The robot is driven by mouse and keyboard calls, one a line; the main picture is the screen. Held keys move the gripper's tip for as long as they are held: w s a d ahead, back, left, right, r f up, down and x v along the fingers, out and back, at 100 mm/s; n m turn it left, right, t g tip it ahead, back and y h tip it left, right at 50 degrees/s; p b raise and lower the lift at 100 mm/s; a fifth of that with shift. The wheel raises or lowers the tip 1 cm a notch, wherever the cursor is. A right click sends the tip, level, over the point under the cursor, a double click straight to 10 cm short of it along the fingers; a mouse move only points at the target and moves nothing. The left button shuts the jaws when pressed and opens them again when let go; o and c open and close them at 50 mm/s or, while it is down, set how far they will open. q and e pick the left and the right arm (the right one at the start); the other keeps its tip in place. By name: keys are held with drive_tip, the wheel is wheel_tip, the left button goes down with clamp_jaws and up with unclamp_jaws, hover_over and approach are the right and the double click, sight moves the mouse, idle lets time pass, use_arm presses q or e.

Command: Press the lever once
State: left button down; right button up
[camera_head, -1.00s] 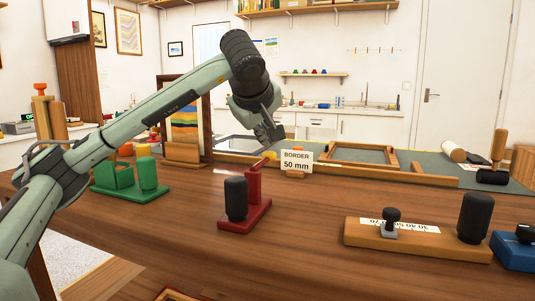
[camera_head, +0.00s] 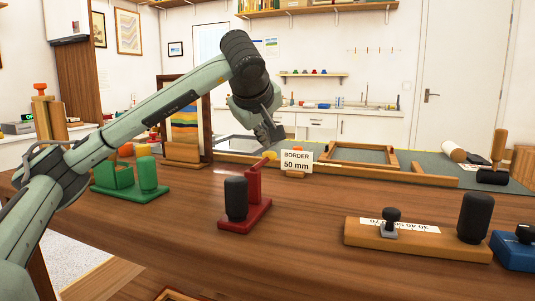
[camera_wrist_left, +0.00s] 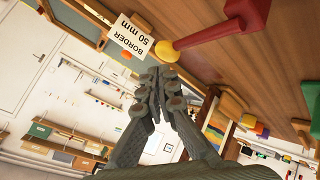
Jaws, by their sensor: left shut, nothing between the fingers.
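A red stand (camera_head: 254,190) with a black cylinder (camera_head: 236,198) on its base is on the wooden bench. A yellow knob (camera_head: 269,155) sticks out from the top of its red post; I take this for the lever. In the left wrist view the yellow knob (camera_wrist_left: 167,51) ends a red arm (camera_wrist_left: 222,32). My left gripper (camera_head: 273,139) is shut and empty, just above the knob. In the wrist view its fingertips (camera_wrist_left: 160,84) are close to the knob; I cannot tell whether they touch. My right gripper is not in view.
A card reading "BORDER 50 mm" (camera_head: 296,162) stands right of the knob. A green stand (camera_head: 130,191) is to the left. A wooden block (camera_head: 419,240) with a black cylinder and a blue tool (camera_head: 514,250) are to the right. Frame pieces lie on the mat behind.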

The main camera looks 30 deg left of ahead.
sight(267, 154)
use_arm(q)
drive_tip(key=shift+f, duration=0.4)
drive_tip(key=shift+w+f+b, duration=0.1)
drive_tip(key=shift+f+b, duration=1.1)
drive_tip(key=shift+f, duration=0.3)
idle(1.2)
idle(0.5)
drive_tip(key=shift+r+p, duration=1.6)
drive_tip(key=shift+r, duration=0.3)
drive_tip(key=r+p, duration=0.4)
drive_tip(key=r, duration=0.1)
drive_tip(key=shift+s+r, duration=0.1)
drive_tip(key=shift+s, duration=0.2)
